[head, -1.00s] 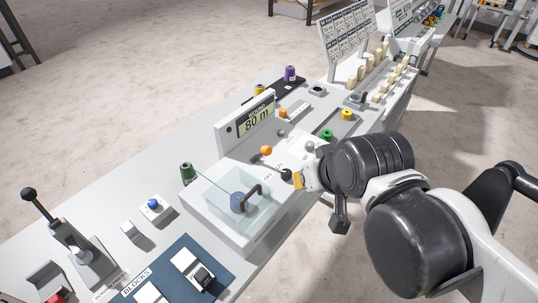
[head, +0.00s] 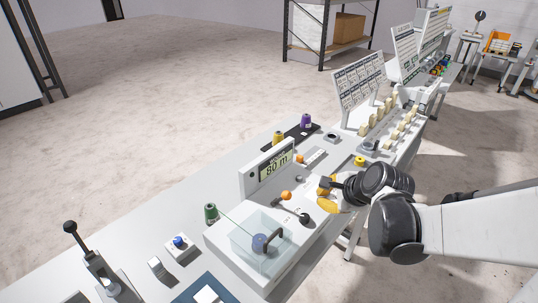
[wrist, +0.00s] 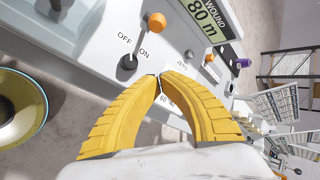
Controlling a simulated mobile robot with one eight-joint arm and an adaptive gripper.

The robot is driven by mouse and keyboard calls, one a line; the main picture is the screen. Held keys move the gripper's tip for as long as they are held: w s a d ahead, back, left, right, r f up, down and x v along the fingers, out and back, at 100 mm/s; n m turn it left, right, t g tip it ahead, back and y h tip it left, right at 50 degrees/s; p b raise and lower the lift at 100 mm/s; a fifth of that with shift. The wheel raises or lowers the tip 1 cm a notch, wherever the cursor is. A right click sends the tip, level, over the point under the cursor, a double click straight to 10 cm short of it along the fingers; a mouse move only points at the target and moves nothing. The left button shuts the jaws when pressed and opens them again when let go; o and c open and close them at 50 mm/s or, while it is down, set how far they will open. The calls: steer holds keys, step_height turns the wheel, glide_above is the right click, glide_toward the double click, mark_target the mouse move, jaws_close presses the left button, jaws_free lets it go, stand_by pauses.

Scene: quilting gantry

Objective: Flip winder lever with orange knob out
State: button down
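The lever with the orange knob (head: 286,196) stands on the white winder (head: 218,237), behind the clear cover and in front of the display. In the wrist view the orange knob (wrist: 156,22) is at the top, beyond my fingertips and apart from them. A black-knobbed lever (head: 304,217) stands close to it; in the wrist view this black lever (wrist: 127,62) sits by the OFF and ON labels. My gripper (wrist: 160,76) has yellow fingers whose tips meet with nothing visible between them. In the head view my gripper (head: 326,196) is right of both knobs.
The display (head: 270,167) reads 80 m. The clear cover (head: 262,236) encloses a blue bobbin. Green (head: 211,213), yellow (head: 278,139) and purple (head: 305,121) spools stand nearby. A smaller orange knob (head: 299,159) is farther back.

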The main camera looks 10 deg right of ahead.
mark_target(281, 198)
stand_by(0.3)
steer(key=b+x, duration=0.4)
steer(key=x, duration=0.6)
steer(key=shift+w+f, duration=0.15)
steer(key=shift+f, duration=0.2)
steer(key=a+r, duration=0.1)
steer(key=s+a+r, duration=0.1)
steer(key=a, duration=0.1)
steer(key=shift+a+r, duration=0.1)
steer(key=shift+r, duration=0.05)
steer(key=shift+a+r, duration=0.1)
steer(key=shift+a, duration=0.1)
steer(key=shift+r, duration=0.1)
steer(key=shift+w+a+r+g, duration=0.1)
steer(key=shift+r+g, duration=0.05)
steer(key=shift+g, duration=0.15)
steer(key=shift+w+a+r+g+h+p, duration=0.2)
steer(key=shift+w+r+g+h+p, duration=0.15)
steer(key=shift+g+h+p, duration=0.4)
